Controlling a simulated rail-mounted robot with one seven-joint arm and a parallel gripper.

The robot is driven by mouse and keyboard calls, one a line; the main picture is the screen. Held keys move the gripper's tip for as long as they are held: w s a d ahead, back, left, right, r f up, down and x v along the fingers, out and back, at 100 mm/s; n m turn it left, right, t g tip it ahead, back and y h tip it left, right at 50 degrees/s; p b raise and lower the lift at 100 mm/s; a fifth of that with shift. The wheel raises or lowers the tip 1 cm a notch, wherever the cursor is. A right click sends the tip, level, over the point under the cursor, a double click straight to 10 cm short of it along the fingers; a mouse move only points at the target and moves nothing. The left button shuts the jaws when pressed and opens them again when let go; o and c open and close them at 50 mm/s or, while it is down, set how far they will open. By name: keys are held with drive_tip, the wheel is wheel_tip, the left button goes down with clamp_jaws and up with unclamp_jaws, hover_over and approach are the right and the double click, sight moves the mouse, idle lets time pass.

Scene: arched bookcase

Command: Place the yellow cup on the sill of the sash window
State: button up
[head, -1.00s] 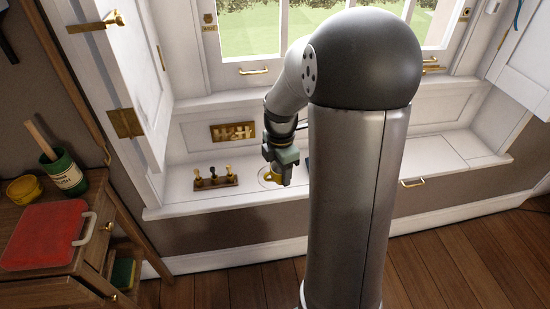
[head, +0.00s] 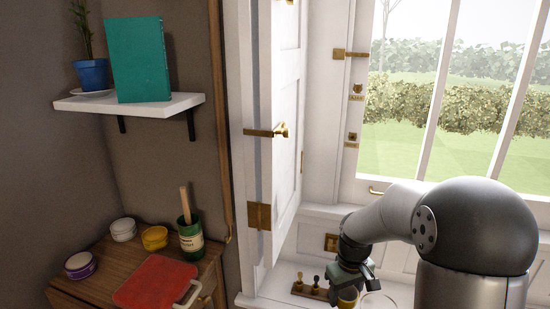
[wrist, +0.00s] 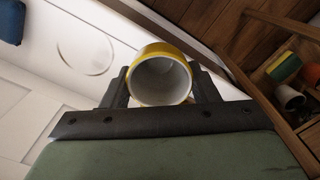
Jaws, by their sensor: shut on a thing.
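The yellow cup (wrist: 160,78) is held between the two dark fingers of my gripper (wrist: 160,92) in the wrist view. Its white inside faces the camera. In the head view my gripper (head: 351,284) is low, with the yellow cup (head: 347,302) partly showing under it at the bottom edge. The sash window (head: 440,100) stands behind, with garden outside. A pale ledge (head: 327,210) runs below it, partly hidden by my arm. The cup appears above the white window seat (head: 400,290); its exact height is unclear.
A round outline (wrist: 85,45) marks the white surface beside the cup. A small wooden rack (head: 310,290) with dark-topped pieces stands left of my gripper. An open white shutter (head: 285,120) is farther left. A wooden cabinet (head: 75,280) holds a red case (head: 155,280) and a green pot (head: 191,240).

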drive_tip(key=s+a+r+m+p, duration=0.1)
drive_tip(key=a+r+m+p, duration=0.2)
drive_tip(key=r+p, duration=0.8)
drive_tip(key=m+p, duration=0.1)
drive_tip(key=p, duration=1)
drive_tip(key=shift+r, duration=0.25)
drive_tip(key=shift+f, duration=0.1)
